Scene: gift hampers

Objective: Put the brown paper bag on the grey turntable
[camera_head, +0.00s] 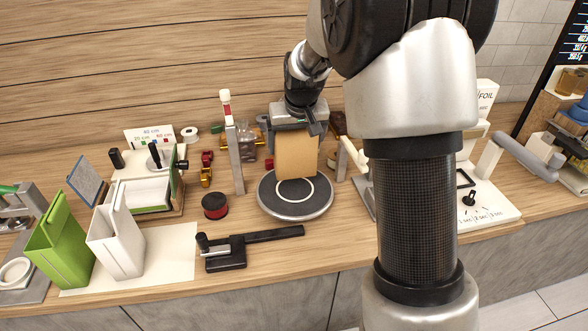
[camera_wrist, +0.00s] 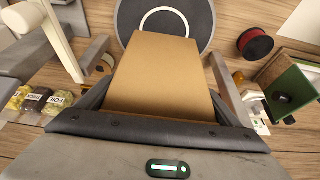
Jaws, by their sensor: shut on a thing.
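The brown paper bag (camera_head: 296,156) is held upright in my gripper (camera_head: 298,126), which points down with a finger on either side. In the head view the bag's lower edge overlaps the back part of the grey turntable (camera_head: 278,207), a dark disc with a white ring and a light rim. In the wrist view the bag (camera_wrist: 160,75) reaches from the gripper (camera_wrist: 160,100) toward the turntable (camera_wrist: 203,18) and covers part of its ring. I cannot tell whether the bag's base touches the disc.
A red and black spool (camera_head: 215,205) stands left of the turntable. A black lever tool (camera_head: 245,246) lies in front. An upright grey post (camera_head: 236,160) is close to the turntable.

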